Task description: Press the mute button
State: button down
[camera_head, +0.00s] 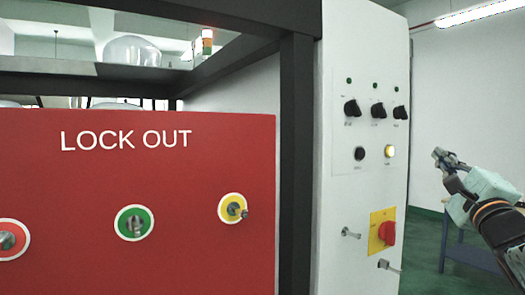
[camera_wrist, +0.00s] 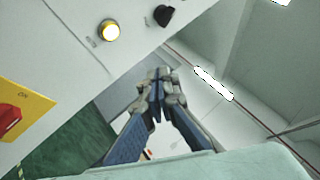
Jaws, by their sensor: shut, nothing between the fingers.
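The control panel (camera_head: 362,200) is a white upright face with several knobs and buttons. A black push button (camera_head: 360,154) and a lit yellow button (camera_head: 389,152) sit side by side below a row of black knobs. The lit button also shows at the top of the wrist view (camera_wrist: 109,31). I cannot read which one is labelled mute. My gripper (camera_head: 440,155) is to the right of the panel, apart from it, at about the height of the buttons. In the wrist view my gripper (camera_wrist: 157,76) is shut and empty, with its tips below and right of the lit button.
A red rotary switch on a yellow plate (camera_head: 376,218) is low on the panel, with metal keys or levers (camera_head: 350,233) near it. A red LOCK OUT board (camera_head: 180,190) with several key switches stands at left. A table (camera_head: 460,238) is behind my arm.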

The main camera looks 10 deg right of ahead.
jog(key=shift+w, duration=0.1)
jog(key=w+a, duration=0.3)
jog(key=w, duration=0.5)
jog(key=shift+a+b, duration=0.15)
jog(key=shift+b, duration=0.2)
jog(key=shift+w, duration=0.1)
dwell(1.3)
jog(key=shift+w+a, duration=0.2)
jog(key=shift+w, duration=0.1)
jog(key=shift+w+a+b, duration=0.2)
jog(key=shift+w+b, duration=0.1)
jog(key=shift+w, duration=0.1)
dwell(0.7)
dwell(0.4)
jog(key=shift+s+d, duration=0.3)
jog(key=shift+s, duration=0.5)
jog(key=shift+s+d, duration=0.35)
jog(key=shift+s, duration=0.45)
jog(key=shift+s+d, duration=0.3)
jog(key=shift+s, duration=0.45)
jog(key=shift+s+d, duration=0.35)
jog(key=shift+s, duration=0.45)
